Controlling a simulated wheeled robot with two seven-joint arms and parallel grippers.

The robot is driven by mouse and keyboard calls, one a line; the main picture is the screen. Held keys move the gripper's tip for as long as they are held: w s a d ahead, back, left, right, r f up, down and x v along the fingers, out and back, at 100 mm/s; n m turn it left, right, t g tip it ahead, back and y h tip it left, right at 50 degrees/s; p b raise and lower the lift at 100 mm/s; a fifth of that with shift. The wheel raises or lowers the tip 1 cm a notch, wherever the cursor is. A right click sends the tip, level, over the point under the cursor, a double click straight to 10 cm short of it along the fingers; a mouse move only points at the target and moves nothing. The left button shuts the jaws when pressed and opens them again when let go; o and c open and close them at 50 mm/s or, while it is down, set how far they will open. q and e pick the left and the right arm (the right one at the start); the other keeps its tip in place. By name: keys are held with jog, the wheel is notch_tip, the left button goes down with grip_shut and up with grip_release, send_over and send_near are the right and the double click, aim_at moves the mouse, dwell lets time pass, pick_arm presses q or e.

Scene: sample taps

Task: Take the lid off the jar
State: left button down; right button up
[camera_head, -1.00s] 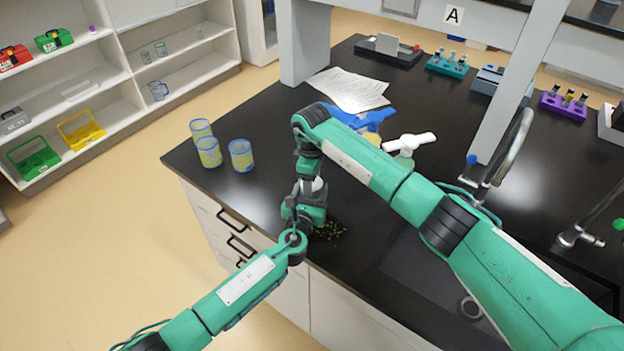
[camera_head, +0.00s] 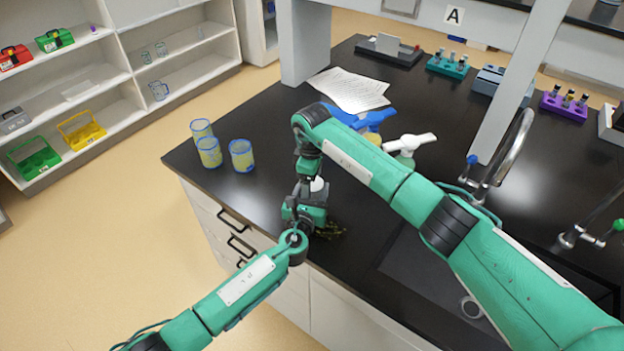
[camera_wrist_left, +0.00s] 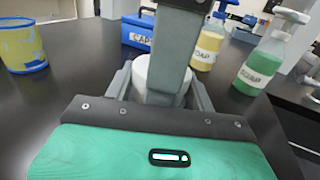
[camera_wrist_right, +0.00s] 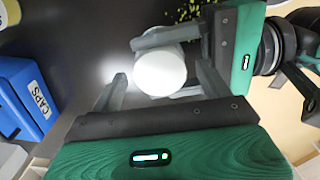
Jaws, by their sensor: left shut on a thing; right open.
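The white round lid (camera_wrist_right: 160,70) shows from above in the right wrist view. It also shows as a small white patch in the head view (camera_head: 317,184) and behind a grey finger in the left wrist view (camera_wrist_left: 160,72). The jar's body is hidden below the lid and behind the grippers, so I cannot tell whether the lid is seated. My left gripper (camera_head: 306,194) is shut around the jar from the side, low over the bench. My right gripper (camera_wrist_right: 160,78) points down from above, open, with its fingers apart on either side of the lid.
A blue caps bin (camera_wrist_right: 22,95) stands beside the grippers. Soap bottles (camera_wrist_left: 262,62) stand behind. Several yellow-blue beakers (camera_head: 241,155) stand at the bench's left. A speckled patch (camera_head: 330,230) lies by the front edge. Papers (camera_head: 350,90) lie further back.

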pick_arm(q)
jog(key=shift+a, duration=0.1)
pick_arm(e)
jog(key=shift+r, duration=2.25)
pick_arm(q)
jog(key=shift+c, duration=2.2)
grip_release()
